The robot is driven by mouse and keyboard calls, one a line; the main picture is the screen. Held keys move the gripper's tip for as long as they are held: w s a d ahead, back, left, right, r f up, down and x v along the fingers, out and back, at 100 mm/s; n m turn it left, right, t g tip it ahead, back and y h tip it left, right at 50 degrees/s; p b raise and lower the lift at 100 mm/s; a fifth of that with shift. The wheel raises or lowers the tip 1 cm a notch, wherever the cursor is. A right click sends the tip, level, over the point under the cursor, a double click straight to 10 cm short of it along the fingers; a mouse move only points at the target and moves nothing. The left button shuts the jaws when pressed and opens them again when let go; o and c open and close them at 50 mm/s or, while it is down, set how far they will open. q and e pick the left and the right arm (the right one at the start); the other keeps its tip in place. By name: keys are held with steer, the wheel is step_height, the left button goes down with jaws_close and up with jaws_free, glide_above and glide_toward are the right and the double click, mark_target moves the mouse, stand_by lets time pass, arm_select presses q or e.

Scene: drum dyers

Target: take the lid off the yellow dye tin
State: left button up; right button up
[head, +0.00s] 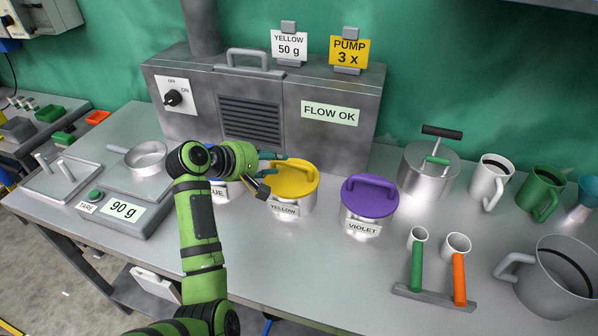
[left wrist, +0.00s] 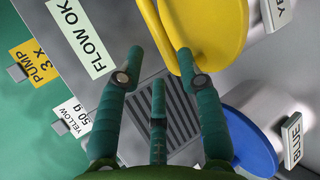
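The yellow dye tin (head: 291,206) stands on the bench with its yellow lid (head: 299,186) on. The lid has an arched yellow handle, and both also show at the top of the left wrist view (left wrist: 215,32). My left gripper (head: 269,171) is at the left side of this lid, near the handle. In the left wrist view its green fingers (left wrist: 157,75) are spread apart with nothing held between them. One fingertip overlaps the yellow handle there; I cannot tell whether it touches. My right gripper is not in view.
The violet tin (head: 368,207) stands right of the yellow one. The blue tin (head: 226,190) is left, partly hidden by my arm; its blue lid (left wrist: 252,143) shows in the wrist view. The grey machine (head: 300,115) stands behind. A scale (head: 125,208) is left, a ladle rack (head: 433,297) right.

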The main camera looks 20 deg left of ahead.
mark_target(284, 162)
arm_select(q)
steer(key=shift+w+d+f, duration=0.1)
steer(key=shift+w+f, duration=0.05)
steer(key=shift+w, duration=0.05)
steer(key=p+x, duration=0.1)
steer(key=x, duration=0.3)
steer(key=shift+d+p, duration=0.1)
steer(key=shift+p, duration=0.2)
steer(key=shift+w+d+f, duration=0.15)
steer(key=shift+w+f, duration=0.2)
jaws_close()
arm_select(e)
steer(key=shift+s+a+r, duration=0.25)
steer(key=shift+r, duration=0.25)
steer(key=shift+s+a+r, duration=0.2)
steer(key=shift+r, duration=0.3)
